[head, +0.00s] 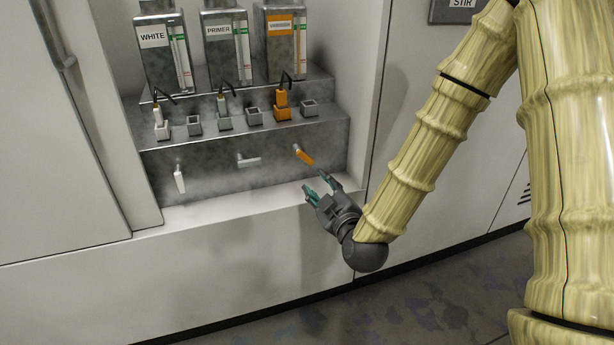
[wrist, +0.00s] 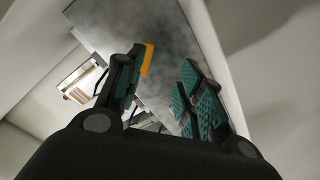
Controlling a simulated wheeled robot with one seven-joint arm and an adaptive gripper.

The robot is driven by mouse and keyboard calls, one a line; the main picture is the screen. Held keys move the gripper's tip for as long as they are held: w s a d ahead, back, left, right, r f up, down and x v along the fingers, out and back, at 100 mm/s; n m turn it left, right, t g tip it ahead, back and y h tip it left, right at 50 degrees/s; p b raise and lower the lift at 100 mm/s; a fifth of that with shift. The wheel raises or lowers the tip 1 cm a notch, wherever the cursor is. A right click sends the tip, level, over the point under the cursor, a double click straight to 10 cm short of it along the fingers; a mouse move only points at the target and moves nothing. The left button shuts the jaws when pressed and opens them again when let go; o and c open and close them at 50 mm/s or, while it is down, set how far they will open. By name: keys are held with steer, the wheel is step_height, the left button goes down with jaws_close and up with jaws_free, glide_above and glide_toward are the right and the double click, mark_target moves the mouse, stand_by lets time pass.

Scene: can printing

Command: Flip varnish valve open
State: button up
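The varnish valve is an orange lever (head: 304,156) on the grey front panel, under the orange-labelled tank (head: 281,30); it slants down to the right. In the wrist view the orange lever (wrist: 148,60) shows just beyond the left finger, partly hidden by it. My gripper (head: 320,182) is below and slightly right of the lever, with its fingers pointing up and left toward the panel. In the wrist view my gripper (wrist: 160,90) has its teal-padded fingers apart with nothing between them. I cannot tell whether the left finger touches the lever.
A white lever (head: 180,179) points down at the left, and a light grey lever (head: 249,161) lies about level in the middle. Tanks marked WHITE (head: 163,48) and PRIMER (head: 226,45) stand above. Sockets with plugs line the ledge (head: 240,142). The alcove's side wall (head: 362,100) is close on the right.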

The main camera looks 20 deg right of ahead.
mark_target(308, 160)
steer(key=shift+t, duration=0.4)
steer(key=w+b, duration=0.1)
steer(key=w, duration=0.2)
steer(key=w+r+b, duration=0.1)
steer(key=w, duration=0.3)
steer(key=w+b, duration=0.1)
steer(key=w, duration=0.3)
steer(key=shift+w+r, duration=0.15)
steer(key=shift+r, duration=0.05)
jaws_close()
